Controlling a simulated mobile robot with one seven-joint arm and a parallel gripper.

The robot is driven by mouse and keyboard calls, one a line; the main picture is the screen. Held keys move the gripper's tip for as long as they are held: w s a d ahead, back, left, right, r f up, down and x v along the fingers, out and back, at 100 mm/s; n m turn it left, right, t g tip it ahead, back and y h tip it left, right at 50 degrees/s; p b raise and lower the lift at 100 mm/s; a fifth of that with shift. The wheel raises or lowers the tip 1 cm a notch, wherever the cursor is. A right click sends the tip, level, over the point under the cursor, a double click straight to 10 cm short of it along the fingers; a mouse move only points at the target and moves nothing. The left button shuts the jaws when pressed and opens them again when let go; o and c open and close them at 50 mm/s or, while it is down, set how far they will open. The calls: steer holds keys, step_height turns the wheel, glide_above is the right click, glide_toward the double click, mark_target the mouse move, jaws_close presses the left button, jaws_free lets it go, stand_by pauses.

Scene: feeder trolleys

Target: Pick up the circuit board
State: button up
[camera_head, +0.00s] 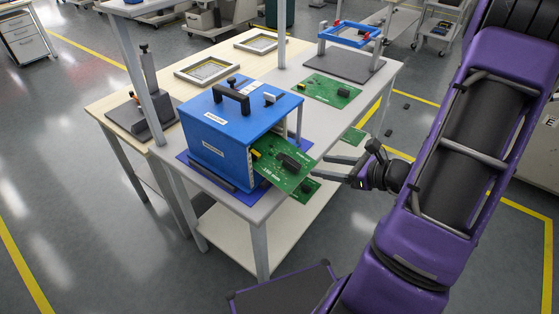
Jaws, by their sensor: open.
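A green circuit board (290,172) with dark components sticks out of the open right side of a blue box (222,157) with a black handle. The box stands on the near end of the table. My gripper (338,169) is open and empty, just right of the board, its fingers pointing left toward the board's outer edge. A small gap appears between the fingertips and the board. The board's inner end is hidden inside the box.
A second green board (332,90) lies on the table (388,72) behind the box. A blue frame on a dark stand (348,38) is at the far right. Small dark pieces (389,132) lie on the floor.

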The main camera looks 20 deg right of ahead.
mark_target(291, 160)
steer(key=x, duration=1.1)
steer(key=shift+w, duration=0.2)
jaws_close()
